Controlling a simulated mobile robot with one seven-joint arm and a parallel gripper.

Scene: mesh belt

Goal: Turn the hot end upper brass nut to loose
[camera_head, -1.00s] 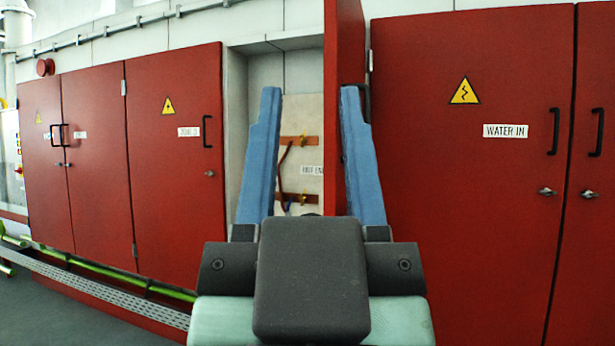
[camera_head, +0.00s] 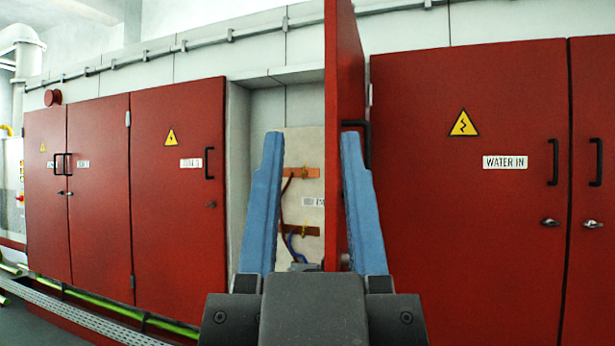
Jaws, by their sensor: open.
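The open cabinet bay shows a pale back panel (camera_head: 290,146) with two copper bars. The upper bar carries a small brass nut (camera_head: 304,172), seen between my gripper's fingers. A similar brass piece (camera_head: 303,231) sits on the lower copper bar. A white label (camera_head: 313,202) between the bars is partly hidden by the open door; its wording is cut off. My gripper (camera_head: 312,140) has two blue fingers spread wide apart, with nothing between them. It is in front of the bay, apart from the nut. The nut's turn position is too small to tell.
The open red door (camera_head: 344,90) stands out edge-on at the bay's right, overlapping the view beside my right finger. Closed red doors flank the bay, including the WATER IN door (camera_head: 463,210). A red wire (camera_head: 285,196) and a blue wire (camera_head: 292,245) hang inside the bay.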

